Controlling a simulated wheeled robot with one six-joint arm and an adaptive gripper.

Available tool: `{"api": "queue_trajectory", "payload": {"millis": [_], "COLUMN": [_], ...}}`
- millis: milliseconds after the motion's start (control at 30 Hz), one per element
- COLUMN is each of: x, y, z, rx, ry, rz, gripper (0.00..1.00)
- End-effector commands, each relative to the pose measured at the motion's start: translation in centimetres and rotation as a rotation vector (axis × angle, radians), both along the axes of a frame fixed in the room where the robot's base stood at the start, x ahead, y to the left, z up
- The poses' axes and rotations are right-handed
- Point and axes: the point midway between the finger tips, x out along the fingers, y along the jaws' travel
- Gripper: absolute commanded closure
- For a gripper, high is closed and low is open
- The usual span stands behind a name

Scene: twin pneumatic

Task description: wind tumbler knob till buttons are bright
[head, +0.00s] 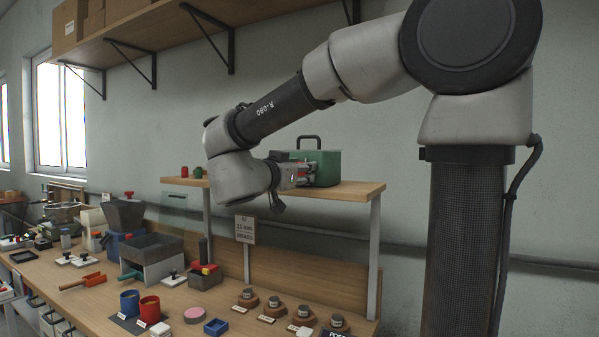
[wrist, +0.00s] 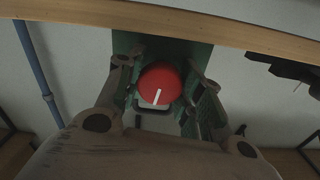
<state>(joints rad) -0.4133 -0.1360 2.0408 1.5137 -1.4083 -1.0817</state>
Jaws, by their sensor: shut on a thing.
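A round red knob (wrist: 158,78) with a white pointer line shows in the wrist view, in front of a green box (wrist: 190,50). The pointer line runs toward the lower edge of the knob, tilted slightly. My gripper (wrist: 163,88) has a finger on each side of the knob and is shut on it. In the head view the green box (head: 327,168) with a dark handle stands on the raised shelf. No bright buttons can be made out in either view.
A small red item (head: 185,172) and a small green item (head: 198,173) stand at the left of the raised shelf (head: 345,190). The workbench (head: 90,300) below is crowded with cups, trays and round-based pieces. A wall shelf (head: 150,30) with cartons runs above.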

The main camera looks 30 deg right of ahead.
Motion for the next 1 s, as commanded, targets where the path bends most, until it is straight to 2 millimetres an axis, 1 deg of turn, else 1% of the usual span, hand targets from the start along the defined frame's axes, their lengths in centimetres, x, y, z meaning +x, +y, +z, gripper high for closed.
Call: {"api": "queue_trajectory", "payload": {"millis": [1000], "x": [-0.01], "y": [0.01], "z": [-0.04], "rx": [0.523], "ry": [-0.787], "rz": [-0.001], "gripper": [0.87]}}
